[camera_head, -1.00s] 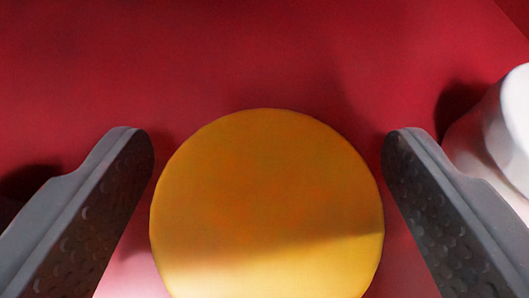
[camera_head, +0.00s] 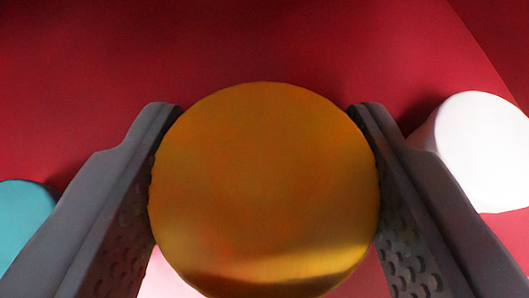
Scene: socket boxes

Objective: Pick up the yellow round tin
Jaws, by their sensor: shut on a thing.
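The yellow round tin (camera_head: 264,190) is in the lower middle of the view, its round flat top facing the camera. My gripper (camera_head: 264,125) is shut on it, with one grey finger against its left side and one against its right side. The tin's sides and underside are hidden below its top. The red surface shows behind it, and I cannot tell exactly how high the tin is above that surface.
A white round object (camera_head: 485,150) stands at the right, close beside my right finger. A teal round object (camera_head: 22,215) is at the left edge, partly cut off. The red surface (camera_head: 250,40) is clear beyond the tin. A red wall or edge runs at the upper right.

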